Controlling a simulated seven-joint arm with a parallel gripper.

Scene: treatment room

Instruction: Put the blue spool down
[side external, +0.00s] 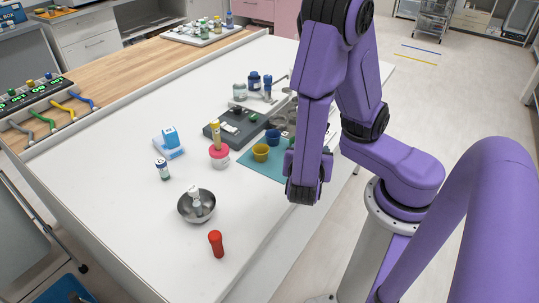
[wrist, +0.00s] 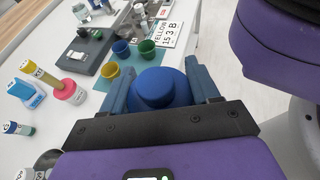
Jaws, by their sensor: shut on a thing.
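The blue spool (wrist: 160,90) is between the two blue-grey fingers of my gripper (wrist: 162,84) in the wrist view. My gripper is shut on it, one finger against each side. Its round top and wider flange show; its underside is hidden, so I cannot tell whether it touches anything below. In the side view my purple arm hides the gripper and the spool. A teal mat (side external: 251,167) lies beside my arm there. On it stand a yellow cup (side external: 260,153), a blue cup (side external: 272,136) and a green cup (wrist: 146,49), just beyond the spool in the wrist view.
A dark grey tray (side external: 219,138) lies behind the mat. The white tabletop (side external: 115,190) is bare at left.

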